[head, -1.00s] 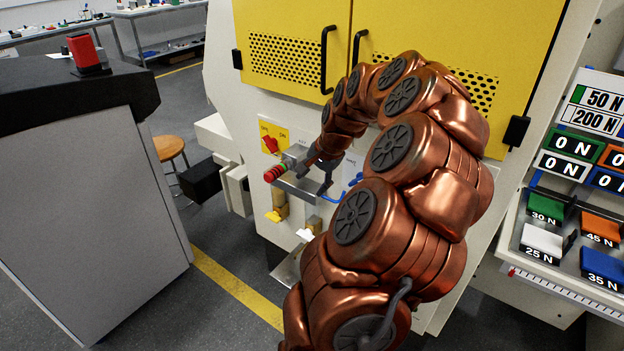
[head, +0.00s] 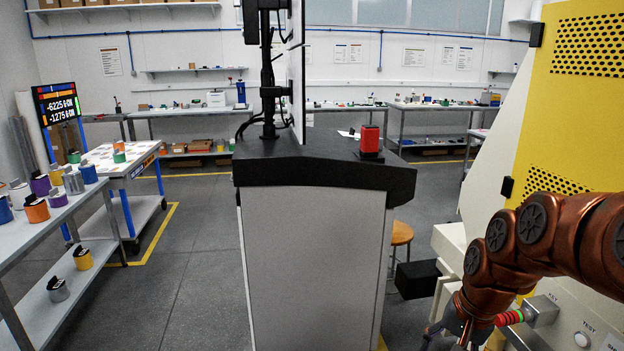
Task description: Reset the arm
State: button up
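My copper-coloured arm reaches in from the right edge, bent downward in front of the yellow and white machine (head: 580,115). My gripper (head: 448,330) is at the bottom edge, right of centre, pointing down. Only dark grey parts of it show, and the lower part is cut off by the frame. I cannot see whether its fingers are apart or hold anything.
A grey console (head: 315,255) with a red block (head: 370,140) on top stands in the middle. A wooden stool (head: 402,233) is behind it. A shelf of coloured canisters (head: 40,232) is at left. Grey floor (head: 190,270) lies clear between shelf and console.

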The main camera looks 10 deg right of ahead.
jog(key=s+a+r+n+g+h+p, duration=0.1)
jog(key=s+a+n+g+p, duration=0.2)
jog(key=s+a+n, duration=0.5)
jog(key=s+a, duration=0.5)
jog(key=s, duration=0.4)
jog(key=shift+s+a+r, duration=0.15)
jog(key=shift+s+a, duration=0.2)
jog(key=shift+s, duration=0.05)
